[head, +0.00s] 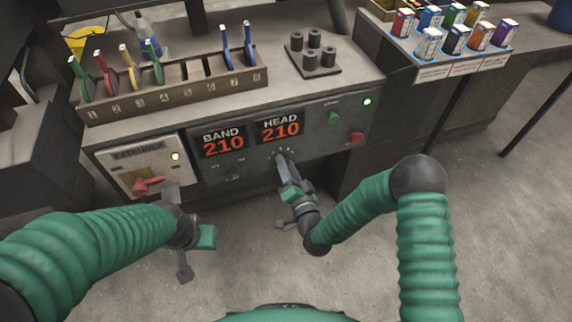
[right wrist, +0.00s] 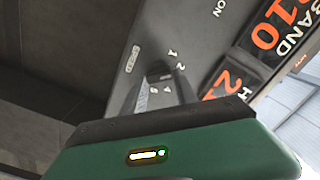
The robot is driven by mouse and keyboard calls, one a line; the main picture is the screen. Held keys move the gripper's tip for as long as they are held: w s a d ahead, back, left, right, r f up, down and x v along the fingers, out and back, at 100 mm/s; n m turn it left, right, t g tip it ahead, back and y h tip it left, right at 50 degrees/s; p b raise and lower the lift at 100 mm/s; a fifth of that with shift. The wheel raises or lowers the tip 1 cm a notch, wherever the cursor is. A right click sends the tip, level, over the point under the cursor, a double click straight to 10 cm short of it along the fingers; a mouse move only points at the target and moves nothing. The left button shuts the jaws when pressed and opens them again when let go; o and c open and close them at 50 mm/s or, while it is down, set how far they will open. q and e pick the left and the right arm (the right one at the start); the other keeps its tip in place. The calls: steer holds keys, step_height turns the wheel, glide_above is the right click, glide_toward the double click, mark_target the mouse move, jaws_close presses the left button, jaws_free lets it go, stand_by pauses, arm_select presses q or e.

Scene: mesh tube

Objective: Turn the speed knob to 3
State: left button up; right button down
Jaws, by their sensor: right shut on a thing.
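The speed knob (right wrist: 158,72) is a dark knob on the grey panel, beside a SPEED label, with small white numbers around it in the right wrist view. My right gripper (head: 283,162) is shut on this knob, below the HEAD display in the head view. Its fingers (right wrist: 160,95) straddle the knob in the right wrist view. They cover part of the dial, so I cannot tell which number the knob points to. My left gripper (head: 207,238) hangs in front of the extruder panel, apart from the speed knob; its fingers are not clear.
The BAND display (head: 223,141) and HEAD display (head: 279,127) both read 210. Another knob (head: 232,174) sits left of the speed knob. A red-handled switch (head: 147,186), green button (head: 334,118) and red button (head: 356,138) are nearby. A slotted rack (head: 175,88) stands above.

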steer(key=shift+d+f+m+p, duration=0.15)
steer(key=shift+m+p, duration=0.1)
steer(key=shift+m, duration=1.65)
steer(key=shift+d+f+m+p, duration=0.1)
steer(key=shift+f+m+p, duration=0.1)
steer(key=shift+m, duration=1.7)
steer(key=c, duration=1)
jaws_free()
steer(key=shift+o, duration=0.2)
steer(key=shift+r, duration=0.1)
steer(key=p+v, duration=0.3)
steer(key=v, duration=1.3)
steer(key=shift+s, duration=0.4)
